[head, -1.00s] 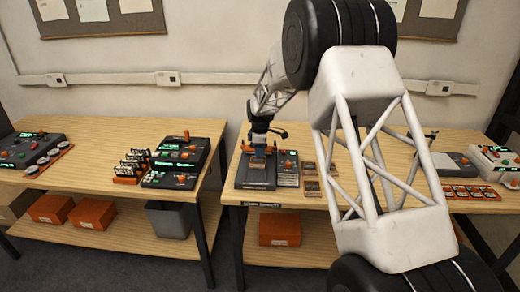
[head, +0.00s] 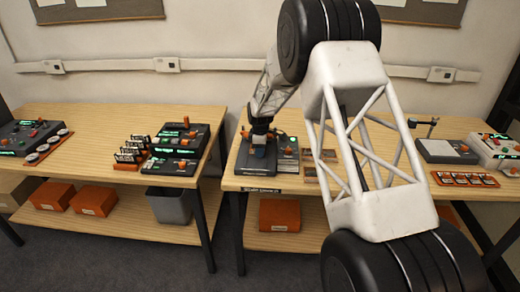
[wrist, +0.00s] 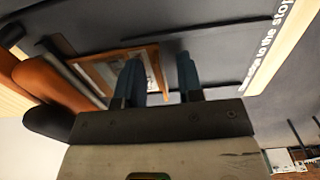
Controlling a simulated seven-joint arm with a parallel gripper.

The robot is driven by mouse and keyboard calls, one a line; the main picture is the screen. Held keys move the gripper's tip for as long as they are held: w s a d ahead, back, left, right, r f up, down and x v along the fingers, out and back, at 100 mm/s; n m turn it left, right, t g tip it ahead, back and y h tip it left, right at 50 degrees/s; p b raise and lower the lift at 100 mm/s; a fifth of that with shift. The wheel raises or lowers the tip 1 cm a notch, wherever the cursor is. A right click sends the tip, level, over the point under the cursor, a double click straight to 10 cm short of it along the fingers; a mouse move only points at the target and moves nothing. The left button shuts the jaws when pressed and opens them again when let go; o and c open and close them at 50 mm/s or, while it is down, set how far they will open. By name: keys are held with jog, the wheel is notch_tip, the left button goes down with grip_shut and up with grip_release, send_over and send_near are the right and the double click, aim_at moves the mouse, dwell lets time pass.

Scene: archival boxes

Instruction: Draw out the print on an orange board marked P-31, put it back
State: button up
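My gripper (head: 259,152) is low over a dark unit (head: 242,166) on the right-hand table. In the wrist view its two blue fingers (wrist: 158,75) stand apart with a clear gap, so it is open. A board with an orange-brown frame and a pale print (wrist: 100,72) lies in the dark unit, behind and beside the left finger. No P-31 mark is legible on it. I cannot tell whether the finger touches it. An orange rounded part (wrist: 45,82) is left of the board.
A pale strip lettered "to the stop" (wrist: 272,50) edges the unit. Small boards (head: 311,172) lie right of the unit, partly behind my arm. An orange rack (head: 465,180) and a grey unit (head: 446,151) stand farther right. The left table (head: 70,182) holds other devices.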

aim_at(259, 164)
grip_shut()
jog(key=shift+s, duration=0.2)
jog(key=shift+s, duration=3.1)
grip_release()
